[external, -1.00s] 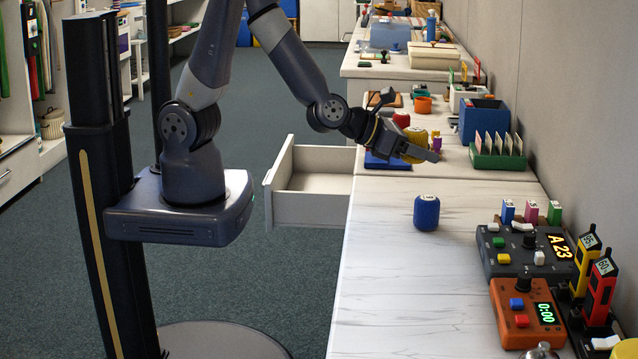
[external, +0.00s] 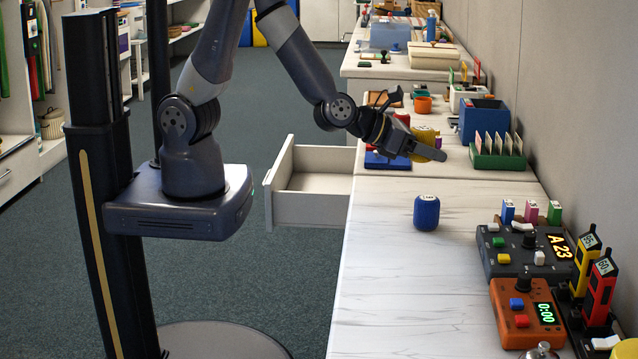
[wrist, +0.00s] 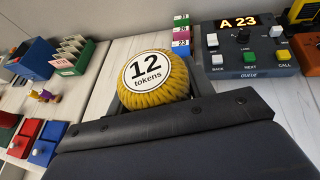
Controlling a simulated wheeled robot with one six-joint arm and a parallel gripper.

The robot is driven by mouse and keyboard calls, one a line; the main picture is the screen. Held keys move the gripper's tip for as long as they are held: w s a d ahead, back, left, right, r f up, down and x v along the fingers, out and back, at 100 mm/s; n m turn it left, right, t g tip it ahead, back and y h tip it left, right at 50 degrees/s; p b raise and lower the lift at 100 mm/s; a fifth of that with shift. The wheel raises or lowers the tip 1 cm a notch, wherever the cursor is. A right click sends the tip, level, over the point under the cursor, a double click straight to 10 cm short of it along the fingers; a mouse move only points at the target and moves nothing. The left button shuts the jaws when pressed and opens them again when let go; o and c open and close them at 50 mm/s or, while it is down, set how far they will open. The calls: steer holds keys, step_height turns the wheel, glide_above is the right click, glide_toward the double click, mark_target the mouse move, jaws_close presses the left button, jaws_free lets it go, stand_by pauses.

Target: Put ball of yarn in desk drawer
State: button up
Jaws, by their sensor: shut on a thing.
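The ball of yarn (wrist: 155,78) is yellow, ribbed, with a round white "12 tokens" label. It sits between the jaws of my gripper in the wrist view. In the external view the yellow yarn (external: 425,134) shows just behind my gripper (external: 427,151), which is shut on it above the far part of the desk. The desk drawer (external: 312,209) is pulled out to the left of the desk, lower than my gripper. The part of its inside that shows is empty.
A blue rounded cylinder (external: 426,212) stands alone on the near desk. A console reading "A 23" (external: 525,253) and an orange timer (external: 527,314) are at the right. A green card holder (external: 497,152) and blue box (external: 483,119) stand by the wall. The near desk's left side is clear.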

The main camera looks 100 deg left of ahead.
steer(key=w+d+f+m+h+b, duration=0.1)
steer(key=w+d+f, duration=0.1)
steer(key=d, duration=0.5)
steer(key=w+d+f+m+h+b, duration=0.1)
steer(key=w+d+h, duration=0.1)
steer(key=d, duration=0.5)
steer(key=m+h+b, duration=0.2)
glide_above(452, 294)
step_height(452, 294, down, 8)
steer(key=shift+r, duration=0.25)
steer(key=shift+f, duration=2.15)
steer(key=shift+f+b, duration=0.2)
steer(key=shift+b, duration=0.1)
steer(key=o, duration=1)
steer(key=shift+r, duration=0.1)
steer(key=shift+c, duration=0.2)
